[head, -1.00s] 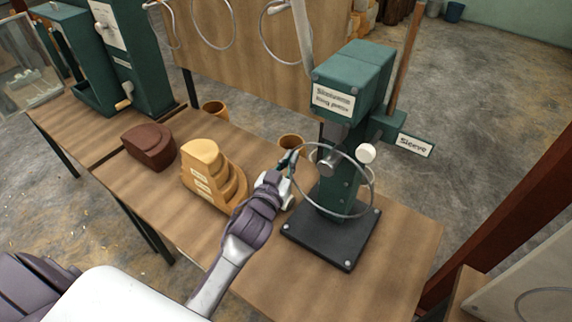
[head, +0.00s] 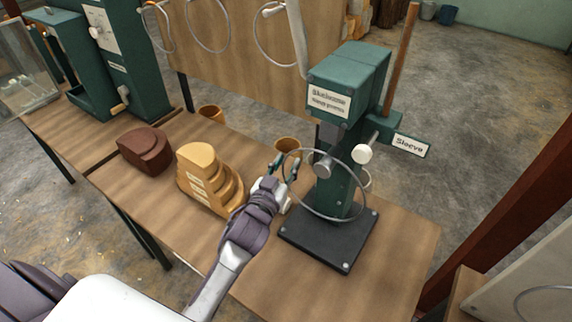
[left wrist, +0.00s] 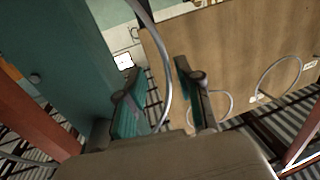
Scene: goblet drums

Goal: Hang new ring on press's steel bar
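The green press (head: 338,185) stands on a black base plate at the table's right end. Its short steel bar (head: 322,168) points toward me. A thin grey metal ring (head: 325,215) surrounds the bar's end in the head view; I cannot tell whether it rests on the bar. My left gripper (head: 284,168) is at the ring's left side, its fingers spread. In the left wrist view, the ring (left wrist: 167,75) passes between the parted fingers (left wrist: 162,100) without visible clamping. My right gripper is out of view.
A white-knobbed lever (head: 362,154) and a "Sleeve" sign (head: 410,145) stick out from the press. A tan stepped block (head: 205,180), a brown block (head: 145,150) and wooden cups (head: 288,146) stand to the left. Other rings hang on a wooden board (head: 240,75) behind.

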